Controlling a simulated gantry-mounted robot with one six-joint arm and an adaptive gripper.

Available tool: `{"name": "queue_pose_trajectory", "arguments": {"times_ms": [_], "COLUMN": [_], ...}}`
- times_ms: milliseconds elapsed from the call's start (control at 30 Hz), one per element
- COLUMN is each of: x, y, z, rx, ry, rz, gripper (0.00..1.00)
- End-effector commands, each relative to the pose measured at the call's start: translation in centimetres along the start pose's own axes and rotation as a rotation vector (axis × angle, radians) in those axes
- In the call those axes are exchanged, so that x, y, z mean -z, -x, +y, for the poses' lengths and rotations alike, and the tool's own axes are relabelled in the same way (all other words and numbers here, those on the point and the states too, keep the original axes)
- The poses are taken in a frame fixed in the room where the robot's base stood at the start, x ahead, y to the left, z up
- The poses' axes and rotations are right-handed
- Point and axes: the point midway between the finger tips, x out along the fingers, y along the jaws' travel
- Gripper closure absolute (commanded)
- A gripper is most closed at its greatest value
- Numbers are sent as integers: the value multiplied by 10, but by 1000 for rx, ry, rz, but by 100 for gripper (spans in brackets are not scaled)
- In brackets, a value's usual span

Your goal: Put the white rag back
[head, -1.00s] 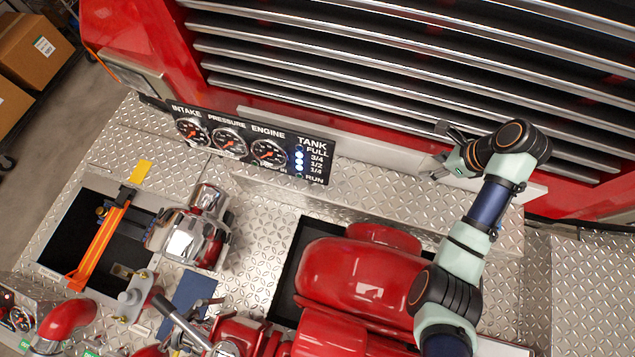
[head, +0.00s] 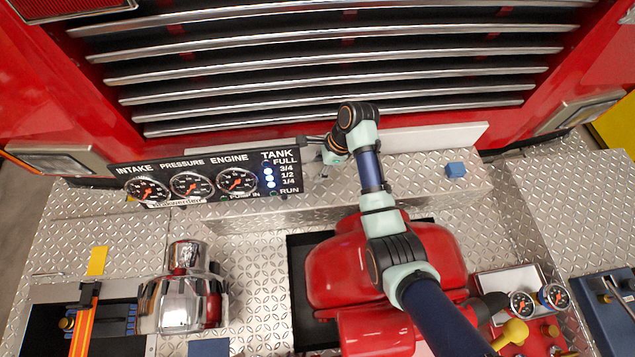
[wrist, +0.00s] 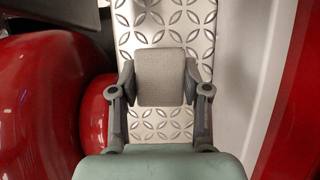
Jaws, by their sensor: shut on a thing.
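My gripper (wrist: 160,82) is shut on a pale grey-white block-like thing, which I take for the white rag (wrist: 159,77). In the wrist view the rag sits between the two fingers, above a strip of diamond-plate metal. Its underside is hidden, and I cannot tell whether it touches the plate. In the head view my gripper (head: 325,153) is over the raised diamond-plate ledge (head: 420,175), just right of the gauge panel (head: 205,183). The rag is too small to make out clearly there.
A yellow block (head: 97,261) lies at the left. The red pump body (head: 335,275) stands below my arm. The red front with its chrome grille (head: 320,75) is close behind the ledge.

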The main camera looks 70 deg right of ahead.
Motion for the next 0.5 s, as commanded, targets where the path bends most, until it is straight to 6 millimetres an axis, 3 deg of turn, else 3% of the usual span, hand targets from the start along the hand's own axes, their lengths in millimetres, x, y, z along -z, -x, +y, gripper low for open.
{"name": "queue_pose_trajectory", "arguments": {"times_ms": [100,367,500], "x": [11,16,24], "y": [-27,-40,-59], "z": [1,0,0], "rx": [-3,1,-2], "ry": [-1,0,-1], "rz": [0,-1,0], "gripper": [86,86,86]}}
